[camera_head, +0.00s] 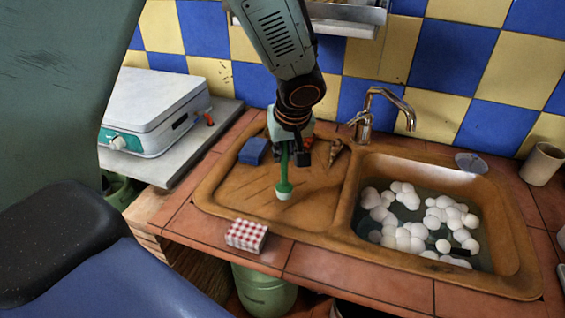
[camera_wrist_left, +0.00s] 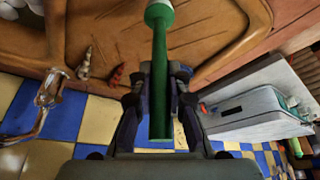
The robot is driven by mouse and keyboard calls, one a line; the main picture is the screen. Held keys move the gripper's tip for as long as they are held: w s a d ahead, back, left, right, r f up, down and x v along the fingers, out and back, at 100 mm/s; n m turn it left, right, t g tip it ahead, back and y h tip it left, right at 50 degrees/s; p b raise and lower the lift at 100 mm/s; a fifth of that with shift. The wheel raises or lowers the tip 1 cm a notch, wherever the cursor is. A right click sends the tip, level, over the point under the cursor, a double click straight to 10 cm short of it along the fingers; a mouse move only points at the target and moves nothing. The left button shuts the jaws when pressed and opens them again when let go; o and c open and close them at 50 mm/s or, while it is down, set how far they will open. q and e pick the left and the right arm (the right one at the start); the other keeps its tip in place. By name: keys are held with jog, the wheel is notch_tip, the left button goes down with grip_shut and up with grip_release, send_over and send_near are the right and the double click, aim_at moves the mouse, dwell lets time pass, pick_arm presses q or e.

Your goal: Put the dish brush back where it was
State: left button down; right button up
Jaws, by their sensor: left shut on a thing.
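The dish brush (camera_head: 284,185) has a green handle and a pale bristle head. It hangs upright, head down, over the brown drainboard (camera_head: 235,200) left of the sink basin; I cannot tell whether the head touches the surface. My left gripper (camera_head: 292,157) is shut on the brush's handle. In the left wrist view the green handle of the brush (camera_wrist_left: 160,75) runs between the fingers of my left gripper (camera_wrist_left: 160,95), with the pale head at the top edge. My right gripper is not in view.
A blue sponge (camera_head: 254,151) and a brown cone-shaped thing (camera_head: 335,151) lie near the gripper. The basin (camera_head: 350,225) holds foam beside the faucet (camera_head: 364,122). A checkered block (camera_head: 246,235) sits at the front edge. A white stove (camera_head: 150,112) stands left.

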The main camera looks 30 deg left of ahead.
aim_at(284, 164)
pick_arm(q)
jog(key=shift+d+f, duration=0.15)
jog(key=shift+f, duration=0.4)
jog(key=shift+d+f, duration=0.15)
jog(key=shift+f, duration=0.45)
jog(key=shift+w+a+f, duration=0.1)
jog(key=shift+w+a, duration=0.05)
jog(key=shift+a, duration=0.2)
jog(key=shift+s+d+b, duration=0.15)
jog(key=shift+s+b, duration=0.1)
jog(key=shift+b, duration=0.25)
jog(key=c, duration=1.6)
grip_release()
jog(key=shift+w+d+f, duration=0.1)
jog(key=shift+c, duration=0.2)
jog(key=o, duration=0.3)
jog(key=shift+w+a+f, duration=0.1)
jog(key=shift+a, duration=0.1)
jog(key=shift+o, duration=0.2)
